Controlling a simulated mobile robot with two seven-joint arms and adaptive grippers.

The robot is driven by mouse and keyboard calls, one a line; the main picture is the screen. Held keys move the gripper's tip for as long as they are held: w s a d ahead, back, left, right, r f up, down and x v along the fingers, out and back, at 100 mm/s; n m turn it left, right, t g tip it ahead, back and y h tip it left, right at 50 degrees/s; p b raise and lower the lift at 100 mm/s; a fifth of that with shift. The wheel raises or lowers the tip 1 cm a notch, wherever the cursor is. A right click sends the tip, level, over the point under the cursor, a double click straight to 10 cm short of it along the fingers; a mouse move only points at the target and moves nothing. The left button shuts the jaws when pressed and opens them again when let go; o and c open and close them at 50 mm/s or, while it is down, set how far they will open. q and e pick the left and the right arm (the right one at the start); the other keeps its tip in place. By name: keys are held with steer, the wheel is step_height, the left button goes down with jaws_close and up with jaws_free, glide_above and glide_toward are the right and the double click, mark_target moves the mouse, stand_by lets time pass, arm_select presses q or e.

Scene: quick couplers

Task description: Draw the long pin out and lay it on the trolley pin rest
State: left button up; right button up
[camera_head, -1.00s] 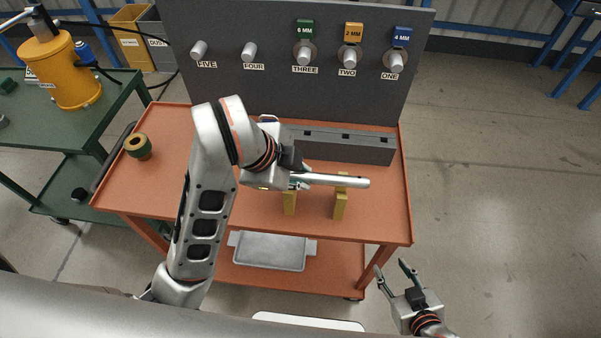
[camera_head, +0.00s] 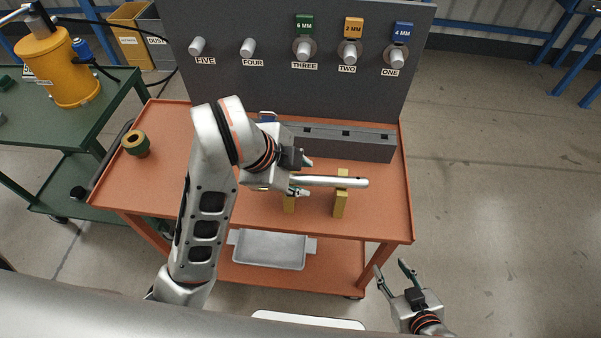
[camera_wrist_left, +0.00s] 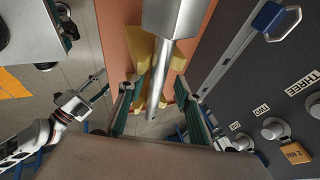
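The long pin (camera_head: 335,182) is a plain silver rod lying level across the two yellow posts of the pin rest (camera_head: 340,206) on the orange trolley (camera_head: 375,215). In the left wrist view the pin (camera_wrist_left: 158,80) lies between yellow rest sides, with a wider grey part at its upper end. My left gripper (camera_head: 306,178) is open at the pin's left part, one finger on each side. The left wrist view shows its fingers (camera_wrist_left: 160,103) apart from the rod. The pin's left end is hidden behind the gripper. My right gripper (camera_head: 390,266) is open and empty, right of the trolley.
A grey panel (camera_head: 290,90) with numbered couplers stands at the trolley's back, with a long grey block (camera_head: 345,142) before it. A green-and-brown ring (camera_head: 136,144) sits at the trolley's left. A grey tray (camera_head: 268,250) is on the lower shelf. The trolley's right front is clear.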

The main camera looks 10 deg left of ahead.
arm_select(q)
steer(key=shift+a+f, duration=0.1)
steer(key=shift+f, duration=0.05)
steer(key=shift+w+v, duration=0.2)
steer(key=shift+v, duration=2.3)
steer(key=v, duration=0.7)
steer(key=shift+s, duration=0.15)
